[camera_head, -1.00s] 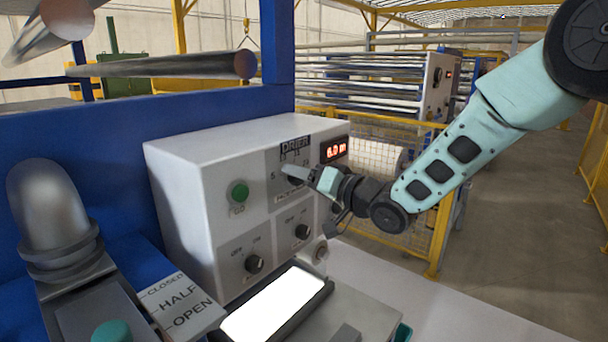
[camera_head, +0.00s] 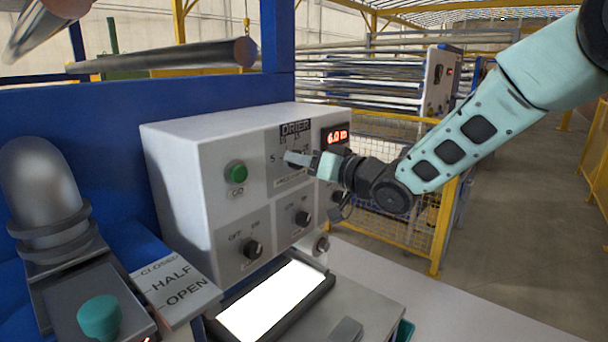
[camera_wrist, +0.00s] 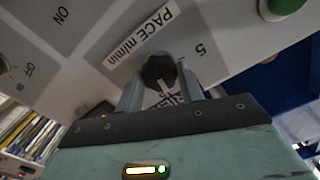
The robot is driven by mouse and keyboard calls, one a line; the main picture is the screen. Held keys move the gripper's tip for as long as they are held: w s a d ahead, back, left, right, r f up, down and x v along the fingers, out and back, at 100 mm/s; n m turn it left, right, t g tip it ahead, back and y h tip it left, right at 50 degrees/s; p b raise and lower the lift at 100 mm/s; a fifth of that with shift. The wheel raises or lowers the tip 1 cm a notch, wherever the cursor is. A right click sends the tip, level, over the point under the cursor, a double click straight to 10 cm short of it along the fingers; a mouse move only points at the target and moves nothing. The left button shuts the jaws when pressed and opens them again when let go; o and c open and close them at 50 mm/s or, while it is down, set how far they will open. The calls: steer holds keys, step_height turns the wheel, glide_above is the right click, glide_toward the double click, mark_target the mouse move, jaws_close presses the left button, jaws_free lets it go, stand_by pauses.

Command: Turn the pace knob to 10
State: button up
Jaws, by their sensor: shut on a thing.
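The pace knob (camera_wrist: 158,72) is a small black dial with a pale pointer line, on the white control box (camera_head: 190,180). In the wrist view it sits between the two fingers of my gripper (camera_wrist: 160,88), which is shut on it. A label reading "PACE m/min" and a "5" mark show beside the knob; other scale marks are mostly hidden by my gripper. In the head view my gripper (camera_head: 298,160) covers the knob below the "DRIER" label. The red display (camera_head: 337,136) reads about 6.0 m.
A green button (camera_head: 236,172) is left of the pace dial. Two black switches, one at lower left (camera_head: 252,249) and one at right (camera_head: 302,218), sit below. A lit white panel (camera_head: 272,301) and a teal knob (camera_head: 100,317) are in front. A blue frame stands behind.

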steer(key=n+b, duration=0.7)
steer(key=b, duration=0.1)
steer(key=shift+b, duration=0.3)
stand_by(0.3)
steer(key=o, duration=1)
steer(key=shift+s, duration=0.1)
steer(key=b+v, duration=0.3)
steer(key=v, duration=1.4)
steer(key=shift+d, duration=0.2)
